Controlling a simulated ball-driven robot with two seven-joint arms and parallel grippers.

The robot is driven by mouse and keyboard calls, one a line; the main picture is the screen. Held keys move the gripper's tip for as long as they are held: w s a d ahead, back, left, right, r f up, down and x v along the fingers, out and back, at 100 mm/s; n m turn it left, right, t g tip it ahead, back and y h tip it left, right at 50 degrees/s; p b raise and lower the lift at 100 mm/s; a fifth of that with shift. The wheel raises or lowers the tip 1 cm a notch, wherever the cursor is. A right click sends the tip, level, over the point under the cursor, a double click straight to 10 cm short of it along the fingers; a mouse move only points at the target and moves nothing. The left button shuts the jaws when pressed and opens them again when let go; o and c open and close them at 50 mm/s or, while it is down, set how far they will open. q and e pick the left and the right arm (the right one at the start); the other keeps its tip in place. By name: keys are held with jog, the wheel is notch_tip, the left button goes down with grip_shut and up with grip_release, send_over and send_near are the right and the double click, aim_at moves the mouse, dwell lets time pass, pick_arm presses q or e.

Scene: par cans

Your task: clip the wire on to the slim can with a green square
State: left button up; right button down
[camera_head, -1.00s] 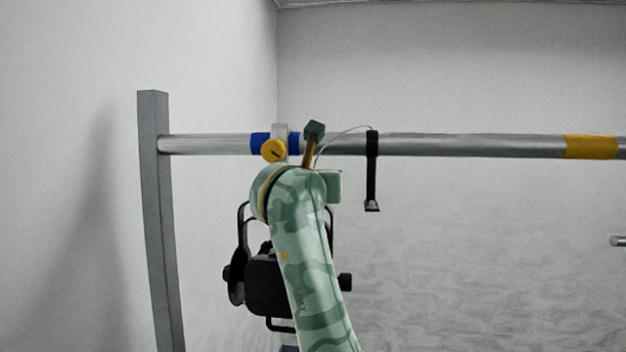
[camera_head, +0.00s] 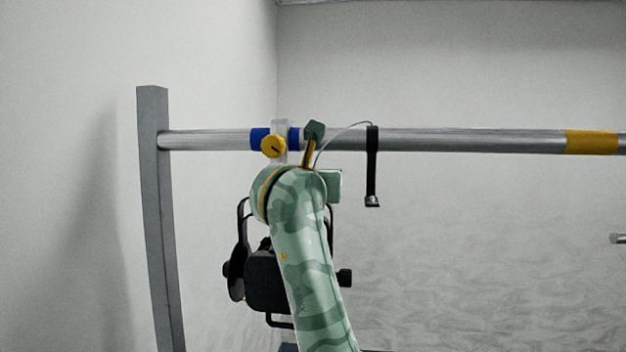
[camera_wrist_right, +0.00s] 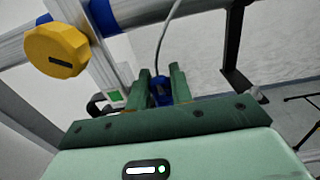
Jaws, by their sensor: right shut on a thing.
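The black can (camera_head: 266,282) hangs in its yoke under a silver clamp (camera_head: 281,128) with a yellow knob (camera_head: 273,146); my arm covers part of it. In the right wrist view a small green square (camera_wrist_right: 116,95) shows on the clamp's silver upright, beside the yellow knob (camera_wrist_right: 57,50). My right gripper (camera_wrist_right: 162,80) is shut on a blue piece (camera_wrist_right: 160,92) at the lower end of a thin grey wire (camera_wrist_right: 162,45). The gripper is just right of the clamp and below the pipe. In the head view the wire (camera_head: 345,130) arches right toward a black strap.
A long silver pipe (camera_head: 470,142) runs across, with blue and yellow (camera_head: 590,142) bands. A grey post (camera_head: 155,200) stands at its left end. The black strap (camera_head: 372,165) hangs from the pipe.

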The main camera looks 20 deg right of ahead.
jog(key=c, duration=1.2)
grip_release()
jog(key=shift+o, duration=0.2)
jog(key=b+v, duration=0.2)
jog(key=v, duration=1.4)
jog(key=shift+s, duration=0.2)
